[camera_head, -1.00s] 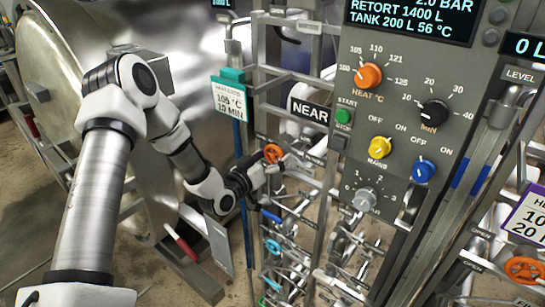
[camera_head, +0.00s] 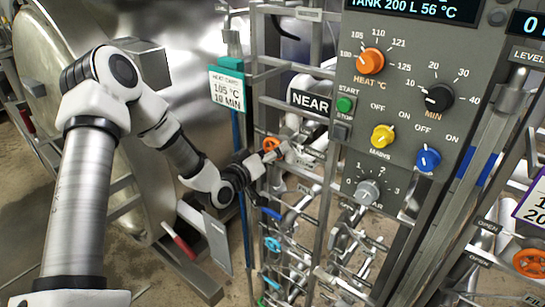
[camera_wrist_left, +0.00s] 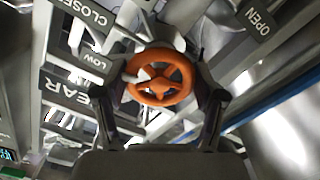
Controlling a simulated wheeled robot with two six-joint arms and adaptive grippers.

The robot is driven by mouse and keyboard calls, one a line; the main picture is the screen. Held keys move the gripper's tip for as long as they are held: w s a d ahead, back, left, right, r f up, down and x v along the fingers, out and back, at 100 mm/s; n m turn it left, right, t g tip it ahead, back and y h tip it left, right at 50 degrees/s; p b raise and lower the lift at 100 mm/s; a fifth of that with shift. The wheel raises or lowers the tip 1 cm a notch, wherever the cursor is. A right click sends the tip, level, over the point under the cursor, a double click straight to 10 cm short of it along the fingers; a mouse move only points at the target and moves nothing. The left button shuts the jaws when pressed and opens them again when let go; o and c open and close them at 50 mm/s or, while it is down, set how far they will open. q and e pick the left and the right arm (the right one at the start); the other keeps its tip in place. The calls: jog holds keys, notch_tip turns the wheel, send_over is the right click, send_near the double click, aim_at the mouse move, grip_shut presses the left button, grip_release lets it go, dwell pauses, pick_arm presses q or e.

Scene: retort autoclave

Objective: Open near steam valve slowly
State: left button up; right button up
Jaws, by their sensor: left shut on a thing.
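The near steam valve has an orange handwheel (camera_head: 271,144), beside the black NEAR sign (camera_head: 309,103) in the head view. In the left wrist view, the orange wheel (camera_wrist_left: 162,77) faces me, with its spokes and hub visible. My left gripper (camera_head: 268,158) is at the wheel, its fingers partly overlapping it in the head view. In the wrist view, the left gripper (camera_wrist_left: 161,95) has one dark finger on each side of the wheel and is shut on its rim. Labels OPEN (camera_wrist_left: 257,20) and CLOSE (camera_wrist_left: 88,14) stand beyond the wheel. My right gripper is out of view.
A grey control panel (camera_head: 400,110) with knobs stands right of the valve. Below the wheel is a rack of pipes with blue handles (camera_head: 272,244). A heat card (camera_head: 227,92) hangs on the left, before the steel retort door (camera_head: 60,50). Another orange wheel (camera_head: 529,262) is at far right.

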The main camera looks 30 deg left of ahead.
pick_arm(q)
jog(key=n+b, duration=0.2)
jog(key=n, duration=0.1)
jog(key=shift+b, duration=0.3)
jog(key=shift+r+n+b, duration=0.1)
jog(key=shift+n+b, duration=0.6)
jog(key=shift+n, duration=0.5)
